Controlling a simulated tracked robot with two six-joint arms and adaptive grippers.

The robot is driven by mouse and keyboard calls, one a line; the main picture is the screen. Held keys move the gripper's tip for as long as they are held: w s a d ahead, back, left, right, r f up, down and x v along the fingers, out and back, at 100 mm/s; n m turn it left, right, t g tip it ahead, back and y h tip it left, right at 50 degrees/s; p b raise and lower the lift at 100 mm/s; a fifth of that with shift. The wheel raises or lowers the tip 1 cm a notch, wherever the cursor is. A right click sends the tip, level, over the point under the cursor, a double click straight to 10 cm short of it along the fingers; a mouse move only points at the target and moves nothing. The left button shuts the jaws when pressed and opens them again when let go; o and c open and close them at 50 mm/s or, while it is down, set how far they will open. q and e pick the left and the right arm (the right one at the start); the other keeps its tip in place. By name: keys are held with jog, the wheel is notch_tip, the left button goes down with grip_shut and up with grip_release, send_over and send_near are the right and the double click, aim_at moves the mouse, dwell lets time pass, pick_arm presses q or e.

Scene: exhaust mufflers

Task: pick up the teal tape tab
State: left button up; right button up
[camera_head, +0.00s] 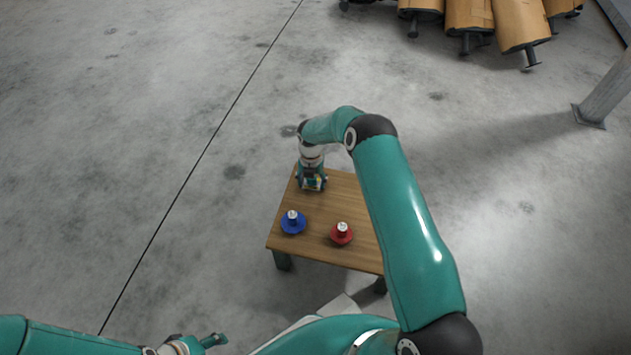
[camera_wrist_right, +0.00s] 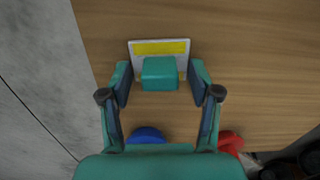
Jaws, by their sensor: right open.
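The teal tape tab (camera_wrist_right: 159,74) shows in the right wrist view as a small block standing out from a white plate with a yellow stripe (camera_wrist_right: 160,48). My right gripper (camera_head: 312,186) is at the far left part of the wooden table, pointing down. Its two fingers are open, one on each side of the tab, with a narrow gap at each side. In the head view the gripper mostly hides the tab. My left gripper (camera_head: 200,343) is low at the bottom left, away from the table, partly cut off; its jaw opening is unclear.
On the wooden table (camera_head: 310,248) stand a blue round base with a pale knob (camera_head: 293,224) and a red one (camera_head: 341,235), both nearer than the right gripper. Brown mufflers (camera_head: 470,20) and a grey post (camera_head: 606,95) are far off. Bare concrete floor surrounds the table.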

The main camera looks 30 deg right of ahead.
jog(key=c, duration=0.9)
jog(key=shift+o, duration=0.2)
jog(key=shift+r, duration=0.15)
